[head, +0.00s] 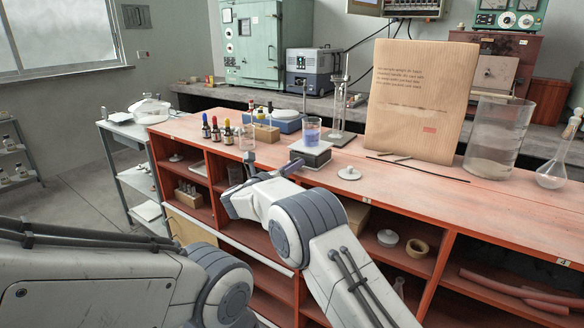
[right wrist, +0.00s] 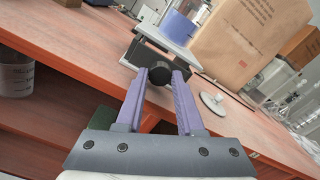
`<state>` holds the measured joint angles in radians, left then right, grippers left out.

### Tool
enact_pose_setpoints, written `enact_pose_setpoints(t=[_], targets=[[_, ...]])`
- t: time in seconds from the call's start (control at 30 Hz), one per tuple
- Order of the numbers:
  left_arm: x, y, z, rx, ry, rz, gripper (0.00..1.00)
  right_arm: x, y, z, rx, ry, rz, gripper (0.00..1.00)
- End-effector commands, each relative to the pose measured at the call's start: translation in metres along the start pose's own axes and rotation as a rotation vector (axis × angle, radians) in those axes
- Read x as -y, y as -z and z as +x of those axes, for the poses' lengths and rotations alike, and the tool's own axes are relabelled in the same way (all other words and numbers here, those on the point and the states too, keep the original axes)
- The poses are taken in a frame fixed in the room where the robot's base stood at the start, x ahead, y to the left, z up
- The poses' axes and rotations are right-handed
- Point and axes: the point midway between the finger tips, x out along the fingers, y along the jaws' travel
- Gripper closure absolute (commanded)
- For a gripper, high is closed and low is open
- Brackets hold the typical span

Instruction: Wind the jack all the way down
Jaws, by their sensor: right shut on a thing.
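The lab jack (head: 318,158) stands near the front edge of the red bench, with a pale top plate and a dark body below it. A beaker of blue liquid (head: 312,135) stands upright on its plate. My right gripper (head: 287,170) reaches the jack's front side. In the right wrist view, its fingers (right wrist: 159,80) are shut on the round black knob (right wrist: 160,75) of the jack (right wrist: 148,57). The beaker's blue part also shows there (right wrist: 178,28). The jack's inner mechanism is hard to make out. My left gripper is out of view.
A white lidded disc (head: 349,173) lies right of the jack.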

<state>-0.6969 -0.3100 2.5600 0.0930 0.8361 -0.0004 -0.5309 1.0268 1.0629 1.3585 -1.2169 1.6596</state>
Motion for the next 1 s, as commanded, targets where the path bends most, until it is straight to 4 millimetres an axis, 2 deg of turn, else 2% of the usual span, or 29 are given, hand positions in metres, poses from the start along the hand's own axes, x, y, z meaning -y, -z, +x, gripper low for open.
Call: enact_pose_setpoints(t=[0.2, 0.23, 0.27, 0.3, 0.67, 0.77, 1.0], targets=[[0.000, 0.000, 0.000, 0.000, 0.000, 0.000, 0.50, -0.001, -0.001, 0.000, 0.001, -0.004, 0.002, 1.00], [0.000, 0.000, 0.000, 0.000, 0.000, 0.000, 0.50, -0.001, -0.001, 0.000, 0.002, -0.004, 0.002, 0.52], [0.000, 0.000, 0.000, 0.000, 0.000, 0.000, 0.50, -0.001, -0.001, 0.000, 0.002, -0.004, 0.002, 0.40], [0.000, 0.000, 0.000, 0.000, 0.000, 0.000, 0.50, -0.001, -0.001, 0.000, 0.002, -0.004, 0.002, 0.33], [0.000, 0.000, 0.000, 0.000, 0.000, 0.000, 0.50, 0.000, -0.001, -0.004, 0.001, -0.002, 0.003, 0.33], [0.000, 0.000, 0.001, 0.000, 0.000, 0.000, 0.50, -0.001, -0.001, -0.016, 0.001, -0.004, 0.002, 0.33], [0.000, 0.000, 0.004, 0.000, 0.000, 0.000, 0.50, -0.001, -0.001, -0.063, 0.002, -0.006, 0.001, 0.33]])
